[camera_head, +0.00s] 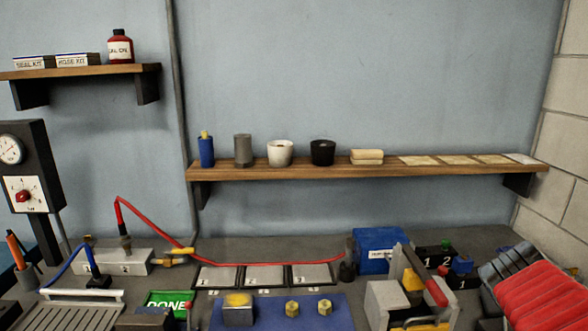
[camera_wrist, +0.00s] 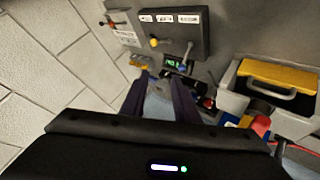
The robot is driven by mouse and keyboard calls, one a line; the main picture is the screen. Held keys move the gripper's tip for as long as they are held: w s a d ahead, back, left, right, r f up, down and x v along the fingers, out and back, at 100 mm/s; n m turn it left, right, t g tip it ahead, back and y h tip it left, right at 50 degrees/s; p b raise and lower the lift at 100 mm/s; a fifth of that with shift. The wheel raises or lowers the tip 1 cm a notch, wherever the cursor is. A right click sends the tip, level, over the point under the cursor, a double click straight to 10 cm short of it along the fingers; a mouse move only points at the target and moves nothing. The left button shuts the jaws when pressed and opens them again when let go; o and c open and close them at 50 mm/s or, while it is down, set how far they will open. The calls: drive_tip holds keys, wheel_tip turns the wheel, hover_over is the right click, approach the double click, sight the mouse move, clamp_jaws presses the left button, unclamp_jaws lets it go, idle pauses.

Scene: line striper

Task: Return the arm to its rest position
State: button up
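My gripper (camera_wrist: 160,98) shows in the wrist view, its two dark purple fingers pointing up the picture and standing apart. A pale blue-grey patch shows between the fingers; I cannot tell what it is, and I see no object clearly clamped. Beyond the fingertips are a dark box with white labels and knobs (camera_wrist: 175,32) and a small green display (camera_wrist: 172,61). The fingers do not clearly touch either. In the head view I cannot make out my gripper or arm, so the arm's overall pose is hidden.
A grey case with a yellow lid (camera_wrist: 278,76) stands right of the fingers. A pale block wall (camera_wrist: 45,60) is at left. In the head view, a wooden shelf (camera_head: 300,173) holds cups; the bench carries a blue box (camera_head: 378,250), a blue mat (camera_head: 275,318) and a red-and-grey item (camera_head: 545,293).

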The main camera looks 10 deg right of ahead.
drive_tip(key=s+a+f+n+y, duration=0.1)
drive_tip(key=a+f+y, duration=0.1)
drive_tip(key=a, duration=0.9)
drive_tip(key=s+a+f+n+y, duration=0.1)
drive_tip(key=a+y, duration=0.3)
drive_tip(key=a, duration=0.7)
drive_tip(key=s+a+f+n+t+y, duration=0.1)
drive_tip(key=s+a+f+n+y, duration=0.1)
drive_tip(key=a, duration=0.9)
drive_tip(key=shift+s+a+f+y, duration=0.15)
drive_tip(key=shift+s+f+y, duration=0.25)
drive_tip(key=shift+y, duration=0.1)
